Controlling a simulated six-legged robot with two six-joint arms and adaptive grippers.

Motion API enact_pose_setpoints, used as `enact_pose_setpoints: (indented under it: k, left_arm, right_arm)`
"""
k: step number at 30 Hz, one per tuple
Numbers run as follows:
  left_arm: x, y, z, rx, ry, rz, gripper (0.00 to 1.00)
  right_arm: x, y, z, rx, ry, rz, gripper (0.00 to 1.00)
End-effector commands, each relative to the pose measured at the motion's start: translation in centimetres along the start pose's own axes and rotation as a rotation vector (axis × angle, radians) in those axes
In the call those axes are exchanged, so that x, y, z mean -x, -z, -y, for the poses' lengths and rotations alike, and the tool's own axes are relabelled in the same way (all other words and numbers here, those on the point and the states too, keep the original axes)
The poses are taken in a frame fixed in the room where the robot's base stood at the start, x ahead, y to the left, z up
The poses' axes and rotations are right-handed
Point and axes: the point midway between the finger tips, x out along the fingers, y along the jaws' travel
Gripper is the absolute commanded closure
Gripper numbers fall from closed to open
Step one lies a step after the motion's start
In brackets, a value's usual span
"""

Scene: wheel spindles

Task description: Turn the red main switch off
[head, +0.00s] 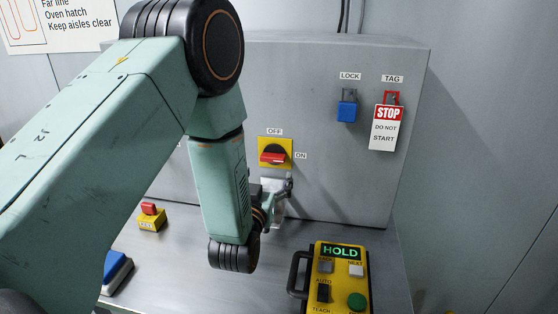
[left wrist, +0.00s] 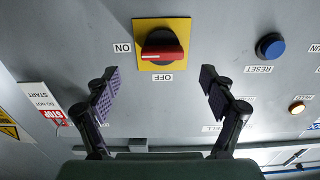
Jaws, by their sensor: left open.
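The red main switch (head: 272,157) is a black knob with a red bar on a yellow plate, on the front of a grey cabinet. Its bar lies horizontal, in line with the ON label at its right; the OFF label is above the plate. In the left wrist view the scene is upside down, and the switch (left wrist: 162,48) shows with ON at left and OFF below. My left gripper (head: 275,195) is just below the switch in the head view, partly hidden by my arm. In the left wrist view its fingers (left wrist: 160,88) are apart and empty, not touching the switch.
A blue lock (head: 347,111) and a STOP tag (head: 387,127) hang right of the switch. A yellow pendant reading HOLD (head: 341,280) and a yellow box with a red top (head: 152,218) are on the ledge. The left wrist view shows a blue RESET button (left wrist: 270,46) and an amber lamp (left wrist: 297,107).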

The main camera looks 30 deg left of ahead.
Motion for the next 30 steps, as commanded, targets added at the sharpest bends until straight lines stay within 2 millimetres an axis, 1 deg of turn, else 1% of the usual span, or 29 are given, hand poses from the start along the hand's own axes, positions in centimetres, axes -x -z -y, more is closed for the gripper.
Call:
enact_pose_setpoints:
  k: [5, 9, 15, 21, 28, 30]
  left_arm:
    - [-2.1, 0.2, 0.4, 0.002, 0.003, -0.002, 0.17]
    - [-4.3, 0.1, 0.4, 0.001, 0.003, -0.002, 0.17]
    - [-6.5, 0.1, 0.3, 0.001, 0.002, 0.0, 0.17]
    - [-7.5, 0.0, 0.1, 0.001, 0.001, 0.001, 0.17]
    - [-7.6, 0.0, -0.1, 0.0, 0.0, 0.001, 0.17]
    - [-7.6, 0.0, -0.1, 0.0, 0.0, 0.001, 0.22]
  right_arm:
    - [0.6, -0.1, 0.0, 0.001, 0.0, 0.001, 0.6]
    - [0.9, -0.1, 0.0, 0.0, 0.0, 0.002, 0.6]
    - [1.2, 0.0, 0.0, 0.0, 0.0, 0.001, 0.6]
    - [1.3, 0.0, 0.0, 0.0, 0.0, 0.001, 0.6]
    - [1.3, -0.1, 0.0, 0.0, 0.0, 0.001, 0.6]
    - [1.3, -0.1, 0.0, 0.0, 0.0, 0.001, 0.6]
